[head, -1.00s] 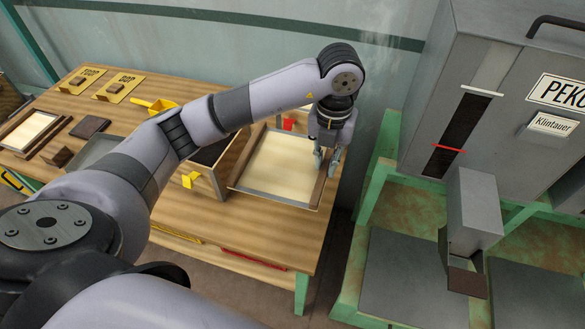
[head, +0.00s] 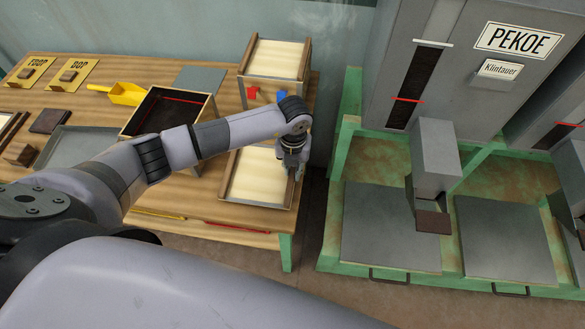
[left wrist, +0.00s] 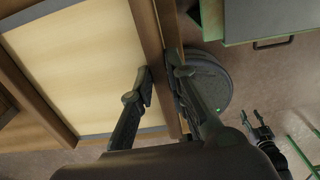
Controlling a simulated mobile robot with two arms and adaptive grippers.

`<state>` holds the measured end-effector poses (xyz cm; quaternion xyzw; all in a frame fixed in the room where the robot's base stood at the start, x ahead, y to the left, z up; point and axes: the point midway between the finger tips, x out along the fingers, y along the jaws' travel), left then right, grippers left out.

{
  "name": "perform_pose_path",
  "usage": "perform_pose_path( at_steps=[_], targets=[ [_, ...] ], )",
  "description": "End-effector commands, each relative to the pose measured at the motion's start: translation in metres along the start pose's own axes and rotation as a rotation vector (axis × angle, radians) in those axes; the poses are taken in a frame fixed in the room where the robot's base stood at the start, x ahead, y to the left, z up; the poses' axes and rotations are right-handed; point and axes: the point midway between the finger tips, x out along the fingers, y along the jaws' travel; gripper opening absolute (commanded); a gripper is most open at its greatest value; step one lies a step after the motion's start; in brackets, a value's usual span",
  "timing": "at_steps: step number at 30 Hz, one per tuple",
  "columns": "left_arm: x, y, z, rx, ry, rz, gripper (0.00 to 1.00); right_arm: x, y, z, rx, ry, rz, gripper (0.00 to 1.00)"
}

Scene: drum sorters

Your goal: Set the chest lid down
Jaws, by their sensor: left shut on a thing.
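The chest lid (head: 258,174) is a flat cream panel with wooden side strips and grey end strips. It is over the front right part of the table, close to the right edge. My left gripper (head: 292,174) is shut on its right wooden strip. In the left wrist view the left gripper (left wrist: 160,88) has one finger on each side of this strip, and the lid (left wrist: 85,65) fills the left part. I cannot tell whether the lid touches the table. My right gripper (left wrist: 254,118) shows small at the right of the left wrist view, its fingers apart.
An open dark chest (head: 208,110) stands left of the lid. A yellow scoop (head: 125,94) lies left. The green-framed machine (head: 345,140) stands right, across a gap.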

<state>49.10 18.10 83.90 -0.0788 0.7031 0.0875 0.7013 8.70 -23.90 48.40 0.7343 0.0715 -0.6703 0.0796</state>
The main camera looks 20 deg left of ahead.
Motion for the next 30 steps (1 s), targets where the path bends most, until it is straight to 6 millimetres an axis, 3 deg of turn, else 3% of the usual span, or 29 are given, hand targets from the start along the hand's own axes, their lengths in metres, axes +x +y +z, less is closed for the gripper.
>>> perform_pose_path(
  at_steps=[3,12,13,21,30],
  targets=[
    [0.0099,-0.0004,-0.0001,0.0,0.0,0.0,0.0,-0.0025,-0.0015,-0.0007,-0.001,0.001,-0.002,0.42],
    [0.0125,-0.0003,0.0004,0.0,-0.001,0.0,0.0,-0.0008,-0.0081,-0.002,-0.001,0.002,-0.01,0.42],
    [0.0124,-0.0002,0.0,0.0,-0.001,0.0,0.17,-0.0013,-0.0083,-0.0021,-0.001,0.002,-0.01,0.42],
    [0.012,-0.0001,0.0001,0.0,-0.001,0.0,0.35,-0.0014,-0.008,-0.0022,-0.001,0.003,-0.01,0.42],
    [0.011,-0.0001,0.0002,0.0,-0.001,0.0,0.35,-0.0023,-0.0055,-0.0018,-0.001,0.002,-0.007,0.42]
  ],
)
